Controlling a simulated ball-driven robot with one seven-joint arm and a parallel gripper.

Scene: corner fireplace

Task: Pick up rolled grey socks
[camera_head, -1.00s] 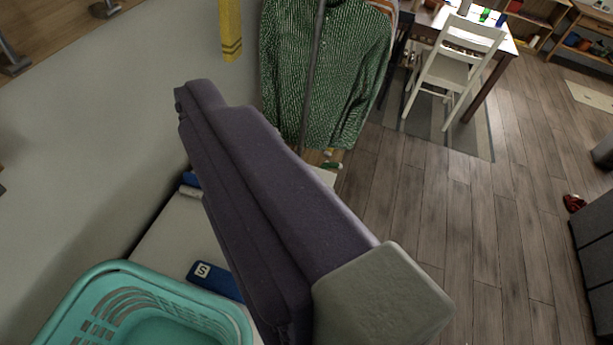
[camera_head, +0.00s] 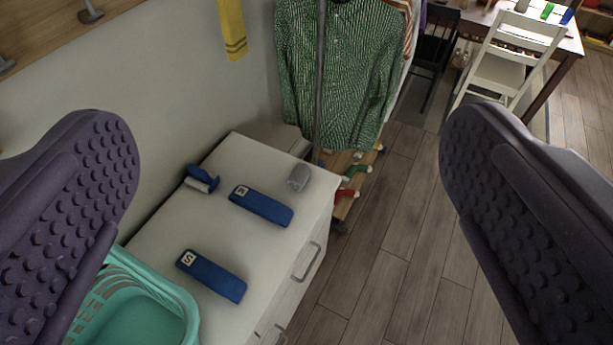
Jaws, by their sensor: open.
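The rolled grey socks (camera_head: 299,177) lie as a small grey bundle near the far right corner of the white dresser top (camera_head: 160,236). My gripper (camera_head: 290,170) is open, its two purple studded fingers wide apart at the left and right of the picture. The socks show in the gap between the fingers, farther off and below. Nothing is between the fingers.
On the dresser lie two flat blue items (camera_head: 262,206) (camera_head: 211,276) with tags and a blue item with a grey-white roll (camera_head: 201,180). A teal basket (camera_head: 190,310) stands at its near left. A green jacket (camera_head: 335,75) hangs behind. Wooden floor (camera_head: 390,240) is open to the right.

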